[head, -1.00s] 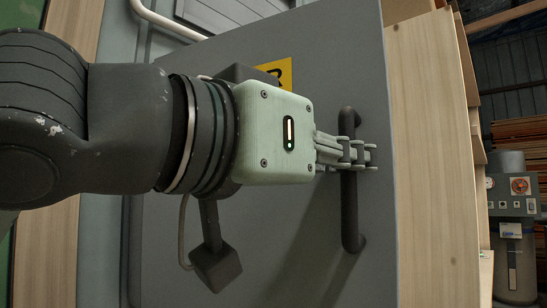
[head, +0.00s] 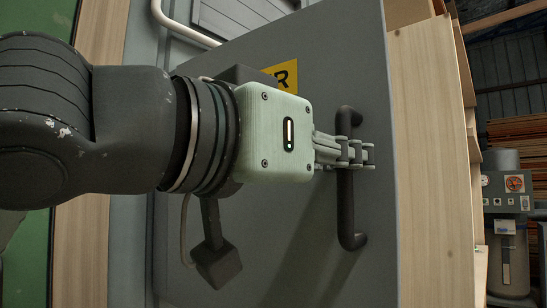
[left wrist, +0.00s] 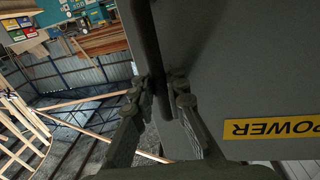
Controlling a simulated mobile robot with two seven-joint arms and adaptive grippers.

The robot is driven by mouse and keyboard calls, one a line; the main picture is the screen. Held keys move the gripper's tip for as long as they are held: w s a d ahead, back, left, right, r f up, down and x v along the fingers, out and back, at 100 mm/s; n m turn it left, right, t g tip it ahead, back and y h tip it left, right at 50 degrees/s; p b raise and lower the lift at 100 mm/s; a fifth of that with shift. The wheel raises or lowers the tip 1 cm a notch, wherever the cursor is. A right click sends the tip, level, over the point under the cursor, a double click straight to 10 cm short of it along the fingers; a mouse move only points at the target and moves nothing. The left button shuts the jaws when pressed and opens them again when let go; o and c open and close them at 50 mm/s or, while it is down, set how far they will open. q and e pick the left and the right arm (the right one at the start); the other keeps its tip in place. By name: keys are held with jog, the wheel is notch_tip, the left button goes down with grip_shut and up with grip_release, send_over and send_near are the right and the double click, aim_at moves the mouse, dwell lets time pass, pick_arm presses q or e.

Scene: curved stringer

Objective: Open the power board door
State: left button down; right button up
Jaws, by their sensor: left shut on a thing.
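The power board door (head: 300,240) is a large grey panel filling the middle of the head view. Its dark bar handle (head: 350,210) stands upright near the right edge. A yellow label (head: 284,76) is partly hidden by my arm; it reads POWER, upside down, in the left wrist view (left wrist: 270,129). My left gripper (head: 356,153) is shut on the handle, above its middle. Its fingers (left wrist: 165,95) close around the bar in the left wrist view. Whether the door stands ajar is hard to tell. My right gripper is not in view.
A pale wooden panel (head: 430,150) stands right of the door. A grey machine with gauges (head: 508,225) is at the far right. A light curved pipe (head: 185,28) runs at the upper left. Wooden beams (left wrist: 60,125) lie beyond in the left wrist view.

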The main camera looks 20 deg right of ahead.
pick_arm(q)
jog(key=shift+w, duration=0.1)
jog(key=c, duration=1.8)
grip_release()
jog(key=v, duration=1.2)
